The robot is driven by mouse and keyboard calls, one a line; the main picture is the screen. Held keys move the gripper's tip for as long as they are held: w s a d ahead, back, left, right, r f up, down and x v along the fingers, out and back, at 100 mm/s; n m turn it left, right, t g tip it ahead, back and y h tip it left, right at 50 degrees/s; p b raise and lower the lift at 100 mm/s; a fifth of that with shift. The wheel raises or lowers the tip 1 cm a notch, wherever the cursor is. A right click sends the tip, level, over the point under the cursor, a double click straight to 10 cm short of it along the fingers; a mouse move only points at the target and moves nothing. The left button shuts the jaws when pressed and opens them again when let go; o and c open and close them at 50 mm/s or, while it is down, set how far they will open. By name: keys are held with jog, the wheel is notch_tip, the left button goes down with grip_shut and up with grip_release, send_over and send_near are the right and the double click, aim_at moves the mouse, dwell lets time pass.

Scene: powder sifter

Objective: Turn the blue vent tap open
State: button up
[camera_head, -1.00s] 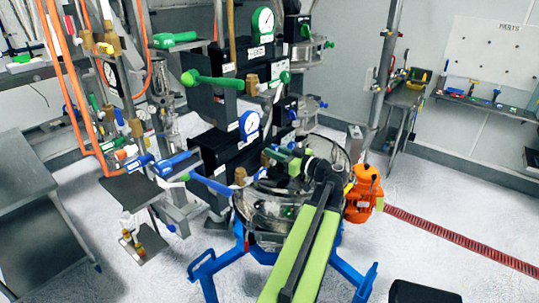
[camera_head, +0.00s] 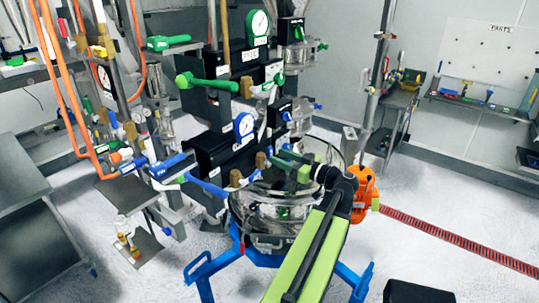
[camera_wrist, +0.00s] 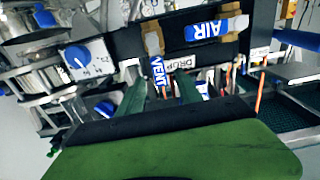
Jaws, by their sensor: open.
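The blue vent tap (camera_wrist: 158,72), with white VENT lettering, shows in the wrist view below a brass fitting on a dark panel. My gripper (camera_wrist: 160,92) is open, its two green fingers pointing toward the tap. The tap shows in the gap between the fingertips; I cannot tell whether it lies between them in depth, and I see no grip on it. In the head view my gripper (camera_head: 283,160) is at the front of the lower black unit, above the round glass vessel. There the vent tap is largely hidden by my gripper.
A blue AIR handle (camera_wrist: 215,29) sits close beside the vent tap. A blue-rimmed gauge (camera_head: 244,126) stands above. A green lever (camera_head: 207,82) juts out higher up. The glass-topped vessel (camera_head: 262,212) on blue legs is below my arm, with an orange unit (camera_head: 365,194) beside it.

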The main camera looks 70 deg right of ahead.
jog(key=v, duration=1.2)
jog(key=shift+s, duration=0.1)
